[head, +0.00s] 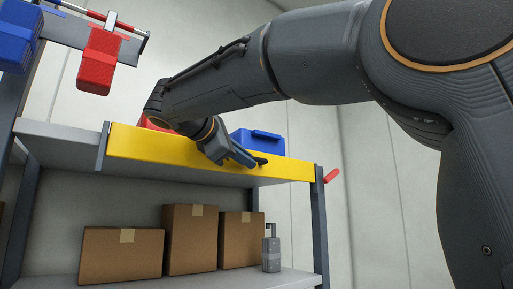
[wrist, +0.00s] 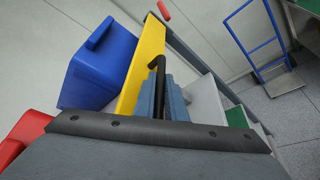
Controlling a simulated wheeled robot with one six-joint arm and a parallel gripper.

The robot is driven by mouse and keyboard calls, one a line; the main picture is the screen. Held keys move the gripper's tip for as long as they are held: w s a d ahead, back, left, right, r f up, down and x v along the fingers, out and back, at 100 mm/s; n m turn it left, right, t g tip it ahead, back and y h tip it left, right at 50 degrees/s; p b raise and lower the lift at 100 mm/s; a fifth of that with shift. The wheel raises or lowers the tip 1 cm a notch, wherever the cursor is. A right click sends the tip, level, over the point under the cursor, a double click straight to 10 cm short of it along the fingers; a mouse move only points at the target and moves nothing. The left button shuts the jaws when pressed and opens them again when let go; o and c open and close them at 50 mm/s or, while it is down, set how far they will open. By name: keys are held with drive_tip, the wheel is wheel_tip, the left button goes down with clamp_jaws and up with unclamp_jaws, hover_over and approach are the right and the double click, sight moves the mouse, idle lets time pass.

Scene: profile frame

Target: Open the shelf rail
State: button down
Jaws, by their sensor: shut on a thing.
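The yellow shelf rail (head: 150,148) runs along the front edge of the upper shelf, from a grey post at left to the post at right. It also shows in the wrist view (wrist: 148,52). A black handle (head: 261,160) sits on its front face, right of the middle; it also shows in the wrist view (wrist: 157,66). My gripper (head: 248,160) is at this handle, its bluish fingers (wrist: 160,95) shut on it. The fingers partly hide the handle. A small red piece (head: 331,175) sticks out at the rail's right end.
A blue bin (head: 258,142) and a partly hidden red bin (wrist: 8,150) stand behind the rail. Cardboard boxes (head: 190,240) and a grey canister (head: 271,254) stand on the shelf below. A blue hand truck (wrist: 262,45) stands on the floor beyond the shelf.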

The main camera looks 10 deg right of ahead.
drive_tip(key=shift+f+b, duration=0.4)
drive_tip(key=shift+f, duration=0.55)
drive_tip(key=c, duration=2.1)
unclamp_jaws()
drive_tip(key=b+v, duration=0.1)
drive_tip(key=v, duration=0.7)
